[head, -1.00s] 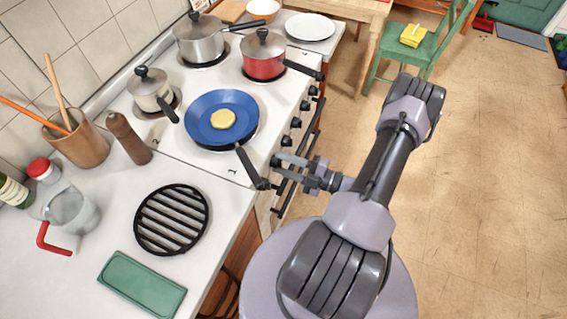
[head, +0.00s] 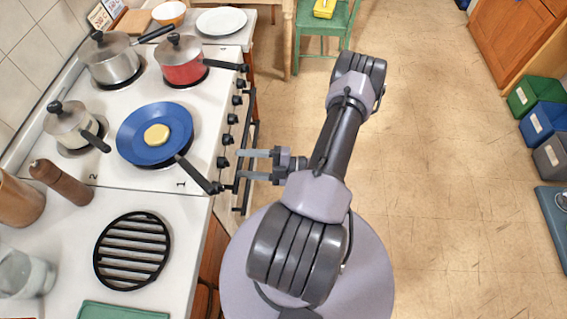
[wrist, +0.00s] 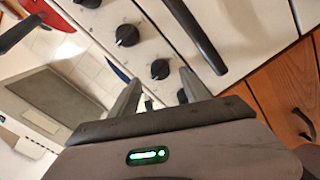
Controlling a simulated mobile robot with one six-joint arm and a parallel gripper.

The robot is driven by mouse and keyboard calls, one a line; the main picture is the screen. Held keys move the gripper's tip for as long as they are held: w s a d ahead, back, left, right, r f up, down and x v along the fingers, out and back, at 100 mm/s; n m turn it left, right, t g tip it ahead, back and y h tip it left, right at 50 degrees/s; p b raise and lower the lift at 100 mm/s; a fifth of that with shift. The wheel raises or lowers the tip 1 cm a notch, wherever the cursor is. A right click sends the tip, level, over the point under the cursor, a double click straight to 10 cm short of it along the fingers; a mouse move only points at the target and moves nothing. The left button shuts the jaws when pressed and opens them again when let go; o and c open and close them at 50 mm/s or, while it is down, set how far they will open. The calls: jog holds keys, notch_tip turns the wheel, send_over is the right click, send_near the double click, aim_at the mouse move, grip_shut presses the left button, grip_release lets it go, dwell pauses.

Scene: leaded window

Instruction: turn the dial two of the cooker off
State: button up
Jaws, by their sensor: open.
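The cooker (head: 150,182) stands at the left in the head view, with a row of black dials along its front. The nearest dial (head: 222,162) is just left of my gripper (head: 240,164), and other dials (head: 228,139) run toward the back. My gripper is open and empty, its two fingers pointing at the cooker front, apart from the dials as far as I can tell. In the wrist view, my gripper (wrist: 160,92) shows open, with a dial (wrist: 160,69) beyond the fingertips and another (wrist: 127,35) farther up. I cannot read numbers on the dials.
A blue pan (head: 130,148) holds a yellow round; its black handle (head: 198,174) sticks out over the front edge near my gripper. A red pot (head: 178,68) has a handle also overhanging. The oven's black bar (wrist: 195,35) lies close below the dials.

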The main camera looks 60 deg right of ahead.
jog(key=p+v, duration=0.1)
jog(key=v, duration=1.1)
jog(key=shift+s, duration=0.4)
jog(key=shift+d, duration=0.15)
jog(key=w+a+r+n+g+y+b, duration=0.1)
jog(key=w+a+r+n+g, duration=0.7)
jog(key=n, duration=0.5)
jog(key=w+a+r+n+g+y+b, duration=0.1)
jog(key=w+a+r+n+g, duration=0.5)
jog(key=r+n, duration=0.6)
jog(key=s+a+r+n+t+h, duration=0.1)
jog(key=a+r+n+h, duration=0.1)
jog(key=a+n, duration=0.3)
jog(key=s+a+r+n+t+h, duration=0.1)
jog(key=a+r+n, duration=0.4)
jog(key=n, duration=0.7)
jog(key=s+a+r+n+t+h+b, duration=0.1)
jog(key=s+a+r+n+h, duration=0.2)
jog(key=a+n, duration=0.3)
jog(key=n, duration=0.3)
jog(key=shift+a+r+h, duration=0.4)
